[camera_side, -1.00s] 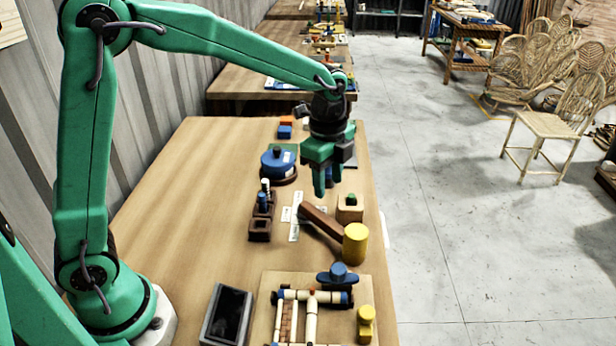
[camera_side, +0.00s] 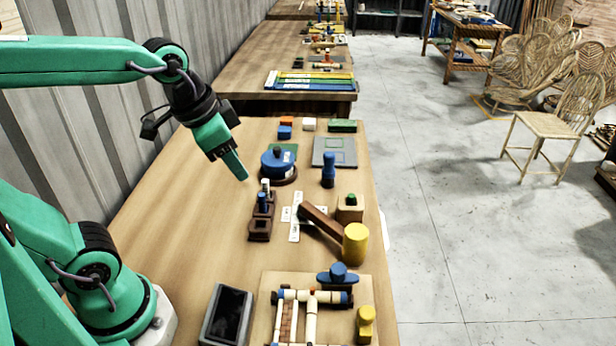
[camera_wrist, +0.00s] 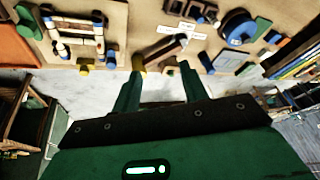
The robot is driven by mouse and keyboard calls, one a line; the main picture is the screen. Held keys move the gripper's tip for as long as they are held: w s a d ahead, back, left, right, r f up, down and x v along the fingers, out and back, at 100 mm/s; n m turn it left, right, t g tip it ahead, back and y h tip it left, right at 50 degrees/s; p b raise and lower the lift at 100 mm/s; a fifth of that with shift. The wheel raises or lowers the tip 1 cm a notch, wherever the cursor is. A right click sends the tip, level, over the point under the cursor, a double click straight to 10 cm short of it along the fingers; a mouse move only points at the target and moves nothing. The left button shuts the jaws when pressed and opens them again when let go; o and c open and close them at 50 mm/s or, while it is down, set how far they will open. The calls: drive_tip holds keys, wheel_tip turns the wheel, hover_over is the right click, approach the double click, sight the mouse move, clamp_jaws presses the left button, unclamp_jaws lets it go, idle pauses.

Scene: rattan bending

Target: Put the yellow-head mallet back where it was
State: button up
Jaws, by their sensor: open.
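The mallet has a yellow head (camera_side: 355,243) and a brown handle (camera_side: 321,223). It lies on the wooden table, its handle running up and left over white label cards (camera_side: 295,216). The mallet's yellow head also shows in the wrist view (camera_wrist: 138,64), just beyond my fingertips. My gripper (camera_side: 240,172) is open and empty, raised over the left part of the table, apart from the mallet. Its two spread fingers show in the wrist view (camera_wrist: 158,72).
Near the mallet are a wooden block with a green knob (camera_side: 350,209), a dark rack with pegs (camera_side: 262,217), a blue round pot (camera_side: 278,163) and a blue peg (camera_side: 328,169). A jig board (camera_side: 262,300) and black tray (camera_side: 227,315) sit in front. Bare table lies at left.

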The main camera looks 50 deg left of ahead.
drive_tip(key=shift+s+a+f+n+t, duration=0.15)
drive_tip(key=shift+s+n, duration=0.4)
drive_tip(key=shift+s, duration=0.15)
drive_tip(key=shift+s+a+f+n+t, duration=0.1)
drive_tip(key=shift+s+a+n+t, duration=0.1)
drive_tip(key=shift+s+n, duration=0.5)
drive_tip(key=shift+s+a+f+n+t, duration=0.15)
drive_tip(key=shift+s+n, duration=0.3)
drive_tip(key=shift+s, duration=0.3)
drive_tip(key=o, duration=1.2)
drive_tip(key=shift+w+r, duration=0.2)
drive_tip(key=shift+w, duration=0.2)
drive_tip(key=shift+o, duration=0.2)
drive_tip(key=w+a+f+n+g, duration=0.1)
drive_tip(key=w+n+g, duration=0.1)
drive_tip(key=w, duration=0.5)
drive_tip(key=w+a+f+n+g, duration=0.1)
drive_tip(key=w+n, duration=0.3)
drive_tip(key=w, duration=0.4)
drive_tip(key=w+a+f+n+g, duration=0.1)
drive_tip(key=w+f+n+g, duration=0.1)
drive_tip(key=w, duration=0.6)
drive_tip(key=shift+f+n+g, duration=0.3)
drive_tip(key=shift+f+n, duration=0.15)
drive_tip(key=shift+n, duration=0.05)
drive_tip(key=shift+w+f, duration=0.1)
